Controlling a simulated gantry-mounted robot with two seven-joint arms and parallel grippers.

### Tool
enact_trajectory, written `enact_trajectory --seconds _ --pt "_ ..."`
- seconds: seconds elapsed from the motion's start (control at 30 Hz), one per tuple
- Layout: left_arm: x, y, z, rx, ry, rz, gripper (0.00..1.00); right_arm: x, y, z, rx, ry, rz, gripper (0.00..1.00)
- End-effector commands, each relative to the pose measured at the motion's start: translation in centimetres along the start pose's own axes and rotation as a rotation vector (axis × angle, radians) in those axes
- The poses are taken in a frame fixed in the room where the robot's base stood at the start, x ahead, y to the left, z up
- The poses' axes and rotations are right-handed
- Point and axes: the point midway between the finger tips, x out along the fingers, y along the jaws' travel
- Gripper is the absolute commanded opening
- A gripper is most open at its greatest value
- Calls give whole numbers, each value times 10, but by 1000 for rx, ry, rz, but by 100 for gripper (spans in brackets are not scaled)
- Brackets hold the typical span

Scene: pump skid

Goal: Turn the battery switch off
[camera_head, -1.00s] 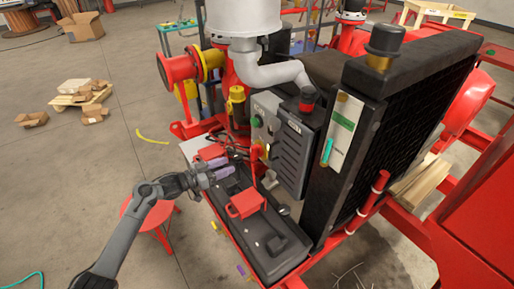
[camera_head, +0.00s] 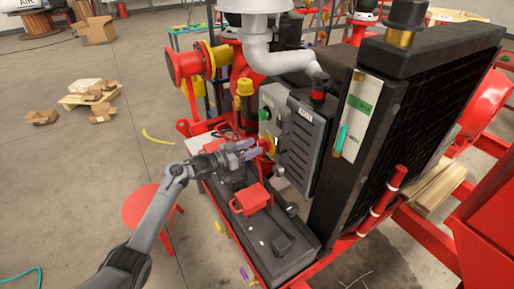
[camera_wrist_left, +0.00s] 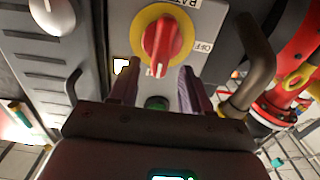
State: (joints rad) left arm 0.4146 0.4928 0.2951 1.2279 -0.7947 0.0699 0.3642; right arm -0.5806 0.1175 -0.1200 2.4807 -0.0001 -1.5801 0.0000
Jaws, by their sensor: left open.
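The battery switch is a red rotary handle (camera_wrist_left: 163,42) on a round yellow plate (camera_wrist_left: 140,30), fixed to a grey panel. In the left wrist view its handle stands roughly upright in the picture. A white OFF label (camera_wrist_left: 203,46) is to its right, and a partly cut-off battery label is above. My left gripper (camera_wrist_left: 157,68) is open, with its two fingers just below the handle and on either side of its line. In the head view my left gripper (camera_head: 252,149) reaches the panel front; its fingers partly hide the switch (camera_head: 268,146). My right gripper does not show.
A grey bent pipe or handle (camera_wrist_left: 250,70) is close to the gripper's right in the left wrist view. A louvred dark box (camera_head: 302,145) adjoins the panel. A black battery tray with a red block (camera_head: 250,199) lies below the arm.

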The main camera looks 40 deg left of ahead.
Motion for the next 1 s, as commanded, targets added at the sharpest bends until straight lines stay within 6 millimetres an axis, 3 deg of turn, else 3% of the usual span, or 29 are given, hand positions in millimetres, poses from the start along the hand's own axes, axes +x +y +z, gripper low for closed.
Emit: enact_trajectory --seconds 0.2,0.6,0.9,1.0 --pt "20 0 1 -1 0 0 48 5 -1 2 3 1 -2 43" --pt "25 0 0 0 -1 0 48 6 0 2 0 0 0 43" --pt "25 0 0 -1 -1 0 3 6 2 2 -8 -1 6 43" --pt "25 0 0 -1 -1 0 0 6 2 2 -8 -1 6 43"
